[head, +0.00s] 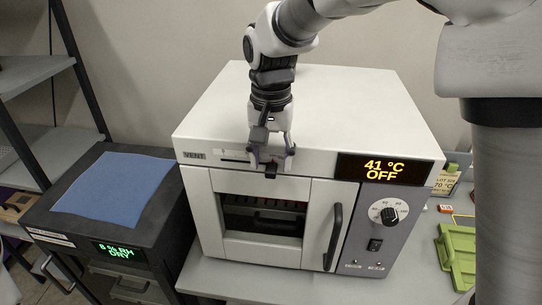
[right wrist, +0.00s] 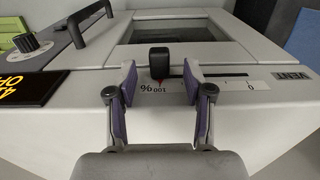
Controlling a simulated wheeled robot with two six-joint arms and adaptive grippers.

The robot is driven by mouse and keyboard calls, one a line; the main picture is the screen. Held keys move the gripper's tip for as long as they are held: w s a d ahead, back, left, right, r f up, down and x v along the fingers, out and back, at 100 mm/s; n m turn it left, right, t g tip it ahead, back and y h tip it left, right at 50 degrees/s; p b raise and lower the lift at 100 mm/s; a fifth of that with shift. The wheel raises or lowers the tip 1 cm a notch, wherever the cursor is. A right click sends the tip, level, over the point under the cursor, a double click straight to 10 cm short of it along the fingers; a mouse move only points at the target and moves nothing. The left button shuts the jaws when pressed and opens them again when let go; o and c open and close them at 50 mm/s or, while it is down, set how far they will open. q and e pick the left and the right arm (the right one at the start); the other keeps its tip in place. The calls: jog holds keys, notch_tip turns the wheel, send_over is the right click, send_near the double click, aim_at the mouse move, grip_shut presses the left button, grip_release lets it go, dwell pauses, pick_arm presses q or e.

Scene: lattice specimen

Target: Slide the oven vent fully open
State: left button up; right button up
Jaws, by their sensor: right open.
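The white oven (head: 300,105) has a vent slot along the top of its front, labelled VENT at the left. The black vent knob (right wrist: 159,62) sits at the 100 end of the printed scale, with a red pointer by the 100 mark; the 0 mark is at the other end. In the head view the knob (head: 270,173) shows just below my right gripper (head: 271,160). In the right wrist view the gripper (right wrist: 159,82) is open, one purple-padded finger on each side of the knob, with visible gaps. My left gripper is not in view.
The oven display (head: 384,170) reads 41 °C OFF, with a dial (head: 389,215) below it. The door handle (head: 334,237) stands out from the front. A dark cabinet (head: 98,215) with a blue cloth is at left; a green rack (head: 457,255) is at right.

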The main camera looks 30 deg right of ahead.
aim_at(271, 167)
notch_tip(271, 167, up, 5)
jog(key=p, duration=0.3)
jog(key=shift+p, duration=0.35)
jog(key=shift+f, duration=0.1)
notch_tip(271, 167, up, 12)
dwell(0.8)
